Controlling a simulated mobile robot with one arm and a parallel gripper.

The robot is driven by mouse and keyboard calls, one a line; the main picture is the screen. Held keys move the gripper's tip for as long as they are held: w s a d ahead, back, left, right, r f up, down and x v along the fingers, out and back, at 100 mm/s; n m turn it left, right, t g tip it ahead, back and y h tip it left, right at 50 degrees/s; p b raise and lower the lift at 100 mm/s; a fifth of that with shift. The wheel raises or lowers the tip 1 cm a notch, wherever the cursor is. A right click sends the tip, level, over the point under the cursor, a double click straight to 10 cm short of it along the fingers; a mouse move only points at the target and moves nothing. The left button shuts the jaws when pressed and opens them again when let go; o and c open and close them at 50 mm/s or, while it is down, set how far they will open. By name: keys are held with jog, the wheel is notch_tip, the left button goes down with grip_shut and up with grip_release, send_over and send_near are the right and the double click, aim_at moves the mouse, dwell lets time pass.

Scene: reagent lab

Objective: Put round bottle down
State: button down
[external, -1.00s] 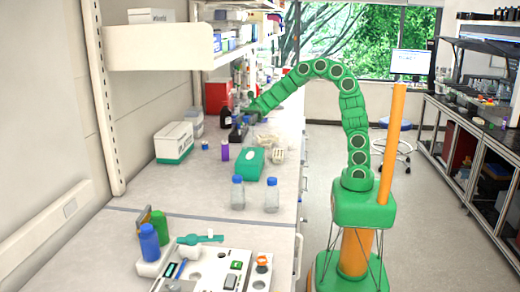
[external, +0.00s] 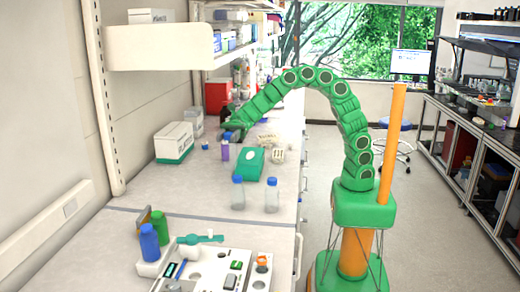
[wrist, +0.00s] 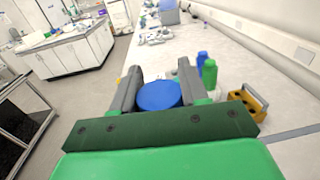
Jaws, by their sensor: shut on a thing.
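A green box (external: 249,163) and two clear blue-capped bottles (external: 238,194) stand nearer on the bench. A white-and-green box (external: 174,143) is at the left by the wall. Blue (external: 149,242) and green (external: 160,228) bottles stand at the front. Bare bench lies left of the clear bottles.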

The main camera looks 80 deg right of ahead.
jog(key=s+a, duration=0.1)
jog(key=a, duration=0.7)
jog(key=w+a+f, duration=0.4)
jog(key=w+f, duration=0.1)
jog(key=f, duration=0.4)
jog(key=w+a+f, duration=0.3)
jog(key=w+f, duration=0.3)
jog(key=f, duration=0.3)
jog(key=shift+a+f+g, duration=0.25)
jog(key=shift+a+g, duration=0.05)
jog(key=shift+a, duration=0.1)
jog(key=shift+w+f, duration=0.1)
dwell(0.3)
jog(key=c, duration=0.6)
grip_release()
